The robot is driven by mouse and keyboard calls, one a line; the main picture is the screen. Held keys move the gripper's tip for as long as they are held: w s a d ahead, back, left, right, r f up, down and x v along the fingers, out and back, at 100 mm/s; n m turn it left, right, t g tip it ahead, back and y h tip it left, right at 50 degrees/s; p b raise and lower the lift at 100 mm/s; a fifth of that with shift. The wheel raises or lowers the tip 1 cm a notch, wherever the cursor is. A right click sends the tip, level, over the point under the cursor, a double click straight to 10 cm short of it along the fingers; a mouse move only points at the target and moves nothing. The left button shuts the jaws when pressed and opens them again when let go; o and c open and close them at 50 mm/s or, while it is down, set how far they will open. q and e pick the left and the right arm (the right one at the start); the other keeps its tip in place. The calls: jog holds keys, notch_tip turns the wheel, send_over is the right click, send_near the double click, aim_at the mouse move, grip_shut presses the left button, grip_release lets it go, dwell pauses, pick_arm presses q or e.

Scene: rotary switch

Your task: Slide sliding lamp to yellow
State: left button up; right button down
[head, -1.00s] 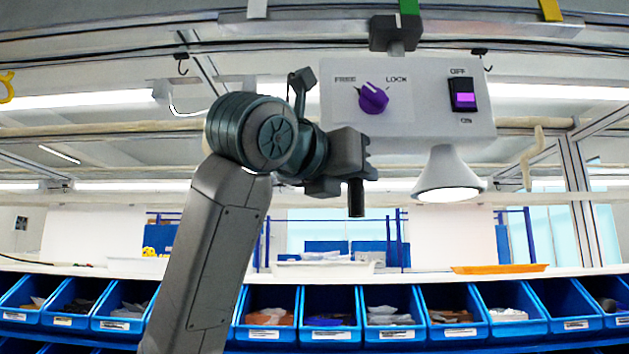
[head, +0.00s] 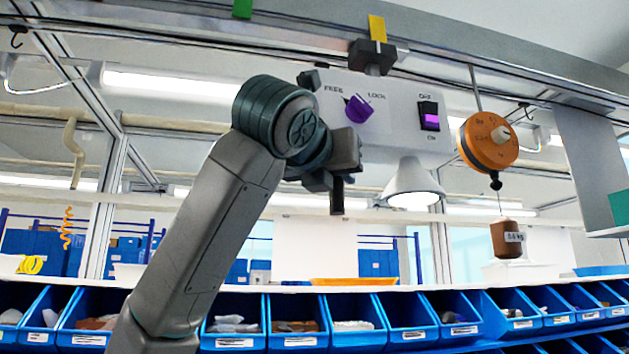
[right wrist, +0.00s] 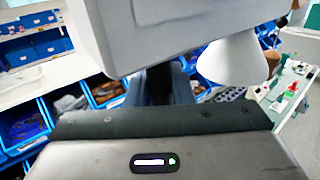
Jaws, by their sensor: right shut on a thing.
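The sliding lamp (head: 395,140) is a pale box with a white cone shade (head: 412,180), lit at its mouth. It hangs from the overhead rail (head: 480,68) by a dark slider (head: 372,56), which is right under the yellow marker (head: 377,28). The green marker (head: 243,8) is farther left on the rail. Its purple knob (head: 358,109) sits between FREE and LOCK labels and seems turned towards FREE. My right gripper (head: 338,170) is shut on the lamp at its lower left; the fingertips are partly hidden. The lamp (right wrist: 160,30) fills the top of the right wrist view.
An orange reel (head: 487,143) with a hanging brown weight (head: 507,240) is to the right of the lamp. A row of blue bins (head: 408,318) runs below, with an orange tray (head: 352,281) on the bench behind. Air below the lamp is clear.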

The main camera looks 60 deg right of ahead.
jog(key=shift+s+d, duration=0.25)
jog(key=shift+s, duration=0.05)
pick_arm(q)
jog(key=shift+w+d+r, duration=0.1)
jog(key=shift+w, duration=0.15)
pick_arm(e)
jog(key=shift+r, duration=0.1)
jog(key=c, duration=1.3)
grip_release()
jog(key=shift+a, duration=0.25)
pick_arm(q)
jog(key=w+r+b, duration=0.2)
jog(key=w+r, duration=0.1)
jog(key=w, duration=0.3)
jog(key=shift+d+r, duration=0.4)
pick_arm(e)
jog(key=shift+s+a, duration=0.2)
jog(key=shift+a, duration=1.45)
jog(key=shift+s+a, duration=0.25)
jog(key=shift+a, duration=1.45)
jog(key=shift+s+a, duration=0.2)
jog(key=shift+a, duration=1.45)
